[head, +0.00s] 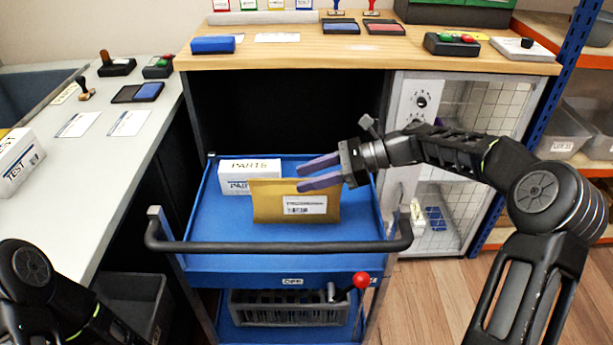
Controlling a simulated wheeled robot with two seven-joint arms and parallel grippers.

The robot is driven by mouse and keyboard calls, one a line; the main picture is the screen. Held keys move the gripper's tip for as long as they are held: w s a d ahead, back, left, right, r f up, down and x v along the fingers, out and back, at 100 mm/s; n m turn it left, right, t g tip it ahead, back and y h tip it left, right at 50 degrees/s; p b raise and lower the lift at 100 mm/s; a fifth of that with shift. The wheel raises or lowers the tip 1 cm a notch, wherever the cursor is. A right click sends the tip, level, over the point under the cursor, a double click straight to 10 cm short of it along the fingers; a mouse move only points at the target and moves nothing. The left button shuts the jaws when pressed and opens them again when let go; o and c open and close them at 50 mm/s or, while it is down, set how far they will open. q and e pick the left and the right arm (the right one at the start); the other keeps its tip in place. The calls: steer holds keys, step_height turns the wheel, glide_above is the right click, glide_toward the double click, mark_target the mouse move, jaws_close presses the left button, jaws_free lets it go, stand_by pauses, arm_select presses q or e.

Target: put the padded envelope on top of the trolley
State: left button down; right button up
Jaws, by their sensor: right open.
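The padded envelope (270,205) is yellow-brown with a white barcode label and shows above the blue top tray of the trolley (214,232). It stands upright or leans, in front of a white PARTS box (235,175). My right gripper (301,173) comes in from the right with its two purple fingers apart at the envelope's upper right edge. One finger overlaps the envelope in the picture; I cannot tell whether they touch. My left arm shows at the lower left, but its gripper is out of view.
The trolley's black handle (280,247) runs across the front. A grey crate (280,308) is on the lower shelf, near a red-knobbed lever (361,280). A wooden bench (370,55) stands behind, a grey counter (100,170) at left.

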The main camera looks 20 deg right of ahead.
steer(key=p+v, duration=0.2)
steer(key=v, duration=0.9)
steer(key=shift+p, duration=0.35)
steer(key=shift+s+d, duration=0.1)
steer(key=shift+d, duration=0.05)
